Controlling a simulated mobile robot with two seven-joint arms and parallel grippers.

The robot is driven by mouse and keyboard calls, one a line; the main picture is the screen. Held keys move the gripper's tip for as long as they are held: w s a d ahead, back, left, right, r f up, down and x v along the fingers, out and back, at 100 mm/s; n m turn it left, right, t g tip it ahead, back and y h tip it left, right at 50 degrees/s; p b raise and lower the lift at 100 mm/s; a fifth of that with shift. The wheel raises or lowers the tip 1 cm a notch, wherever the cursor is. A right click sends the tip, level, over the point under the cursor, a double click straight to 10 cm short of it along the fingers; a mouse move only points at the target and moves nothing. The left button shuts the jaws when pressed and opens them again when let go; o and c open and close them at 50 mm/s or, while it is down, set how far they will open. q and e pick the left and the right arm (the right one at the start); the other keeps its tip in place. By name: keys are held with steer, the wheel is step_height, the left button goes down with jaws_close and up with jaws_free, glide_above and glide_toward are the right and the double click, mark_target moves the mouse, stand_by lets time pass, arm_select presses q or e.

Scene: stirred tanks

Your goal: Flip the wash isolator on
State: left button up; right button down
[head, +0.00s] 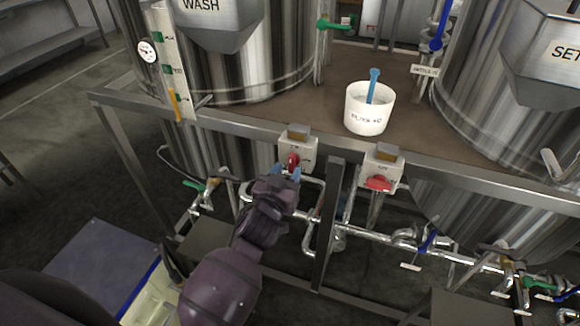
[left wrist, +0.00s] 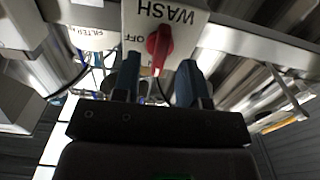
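The wash isolator (head: 299,148) is a pale box on the front rail below the WASH tank, with a red knob (head: 293,160) on its face. In the left wrist view its label WASH is upside down, and the red knob (left wrist: 158,45) stands near the word OFF. My left gripper (head: 286,171) is right at the knob. Its two blue fingers are apart, one on each side of the knob in the left wrist view (left wrist: 159,68). A gap shows between fingers and knob; I cannot tell whether they touch. My right gripper is not in view.
A similar box (head: 384,163) with a red knob lies to the right on the same rail (head: 235,128). A white tub (head: 369,108) with a blue-handled tool stands on the deck. Pipes and valves (head: 410,240) run below. Tanks stand behind.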

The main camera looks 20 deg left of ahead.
arm_select(q)
steer(key=s, duration=0.8)
steer(key=shift+w+a, duration=0.1)
stand_by(0.3)
steer(key=s+a+f+g, duration=0.3)
steer(key=s+a+f, duration=0.2)
steer(key=s+f, duration=0.3)
steer(key=s+a+f+g, duration=0.3)
steer(key=s+a+f, duration=0.2)
steer(key=s+f, duration=0.3)
steer(key=shift+f+m+y, duration=0.4)
